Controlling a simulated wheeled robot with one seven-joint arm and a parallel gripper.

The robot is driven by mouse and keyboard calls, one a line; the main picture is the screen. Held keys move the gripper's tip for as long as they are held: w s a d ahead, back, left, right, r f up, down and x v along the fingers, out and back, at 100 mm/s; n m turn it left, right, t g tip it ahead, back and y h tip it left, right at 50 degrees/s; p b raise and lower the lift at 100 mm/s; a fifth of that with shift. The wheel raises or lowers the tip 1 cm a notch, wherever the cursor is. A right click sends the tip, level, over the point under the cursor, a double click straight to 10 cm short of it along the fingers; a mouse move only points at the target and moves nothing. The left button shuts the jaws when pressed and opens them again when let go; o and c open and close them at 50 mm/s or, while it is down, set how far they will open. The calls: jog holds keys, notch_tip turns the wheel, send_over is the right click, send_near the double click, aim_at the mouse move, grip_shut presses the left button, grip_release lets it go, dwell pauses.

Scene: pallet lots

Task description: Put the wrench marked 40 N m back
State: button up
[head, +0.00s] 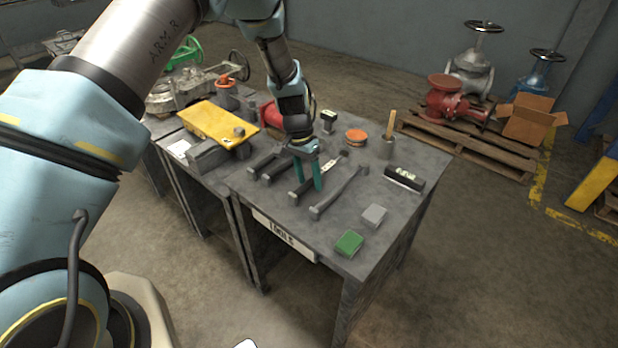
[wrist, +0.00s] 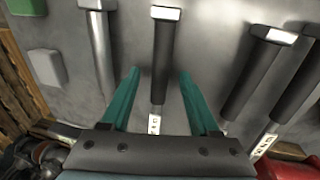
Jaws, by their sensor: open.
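Several wrenches lie side by side on the grey workbench (head: 372,250). A wrench with a dark handle and pale shaft (wrist: 161,60) lies between my fingers in the wrist view; its handle also shows in the head view (head: 301,190). My gripper (head: 309,184) is open and points down over it; in the wrist view its teal fingers (wrist: 159,75) stand either side of the handle. A plain grey wrench (wrist: 97,50) lies left, and two dark-handled ones (wrist: 250,75) lie right. The shaft labels are too small to read, so I cannot tell which is marked 40 N m.
A green block (head: 349,243) and a grey block (head: 374,215) sit near the bench's front right. A black device (head: 405,177), a cup with a wooden handle (head: 387,150) and an orange roll (head: 356,136) stand behind.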

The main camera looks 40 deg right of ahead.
jog(key=shift+r, duration=0.1)
notch_tip(320, 180, up, 10)
jog(key=w+b, duration=0.2)
jog(key=shift+a+r, duration=0.25)
jog(key=shift+a, duration=0.2)
jog(key=w+a+r+n+t, duration=0.1)
jog(key=w+a+r+n, duration=0.15)
jog(key=a, duration=0.55)
jog(key=w+a+r+n, duration=0.2)
jog(key=a+r, duration=0.1)
jog(key=a, duration=0.5)
jog(key=w+a+r+n+t, duration=0.1)
jog(key=w+a+r+n, duration=0.15)
jog(key=a, duration=0.55)
jog(key=s+a+r+n, duration=0.1)
jog(key=s+a+n, duration=0.2)
jog(key=a, duration=0.6)
jog(key=s+a+r+n+t, duration=0.1)
jog(key=s+a+n, duration=0.3)
jog(key=a, duration=0.5)
jog(key=shift+s+a+t+y, duration=0.3)
jog(key=shift+s+a, duration=0.1)
jog(key=shift+r, duration=0.1)
